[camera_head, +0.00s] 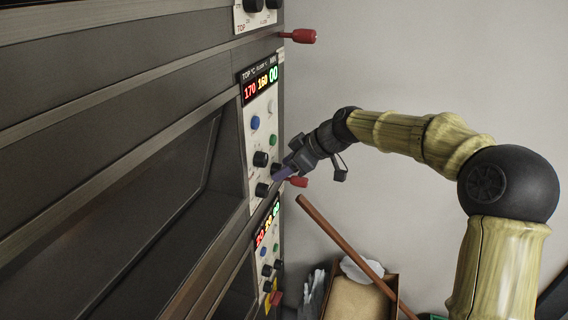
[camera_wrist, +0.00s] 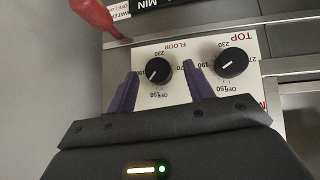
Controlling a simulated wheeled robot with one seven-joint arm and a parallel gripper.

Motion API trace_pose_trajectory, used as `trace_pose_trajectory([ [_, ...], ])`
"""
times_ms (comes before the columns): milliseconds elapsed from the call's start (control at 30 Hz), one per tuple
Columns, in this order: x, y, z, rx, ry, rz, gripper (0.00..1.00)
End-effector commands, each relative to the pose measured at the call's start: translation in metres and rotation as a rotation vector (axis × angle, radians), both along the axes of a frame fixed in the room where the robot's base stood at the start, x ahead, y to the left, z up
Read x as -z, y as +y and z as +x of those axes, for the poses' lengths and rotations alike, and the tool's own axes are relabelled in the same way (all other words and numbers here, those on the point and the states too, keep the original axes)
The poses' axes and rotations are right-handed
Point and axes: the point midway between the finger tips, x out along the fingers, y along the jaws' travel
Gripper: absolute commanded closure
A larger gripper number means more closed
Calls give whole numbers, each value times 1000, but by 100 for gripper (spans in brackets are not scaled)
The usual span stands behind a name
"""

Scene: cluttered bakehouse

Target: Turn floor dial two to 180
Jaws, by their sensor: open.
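The oven's middle control panel (camera_head: 258,135) shows a display (camera_head: 260,86) reading 170 red, 160 yellow and 00 green, under top, floor and minute headings. In the wrist view, the black dial marked FLOOR (camera_wrist: 158,70) sits between my open fingers (camera_wrist: 160,71); its white pointer aims at the picture's lower left. Fingers hide part of its scale; contact is unclear. The dial marked TOP (camera_wrist: 231,63) is just right of my right finger. In the head view, my gripper (camera_head: 283,172) is at the panel's lower end, beside the lower black dial (camera_head: 262,190).
A red handle (camera_head: 298,182) lies close to my gripper; it also shows in the wrist view (camera_wrist: 96,16). Another control panel (camera_head: 268,245) is below. Free space lies right, before the wall.

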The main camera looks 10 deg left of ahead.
Motion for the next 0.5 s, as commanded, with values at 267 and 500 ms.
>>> trace_pose_trajectory([
  [267, 9, 7, 3, 1, 0, 0, 48],
  [500, 8, 7, 2, 1, 0, 0, 67],
])
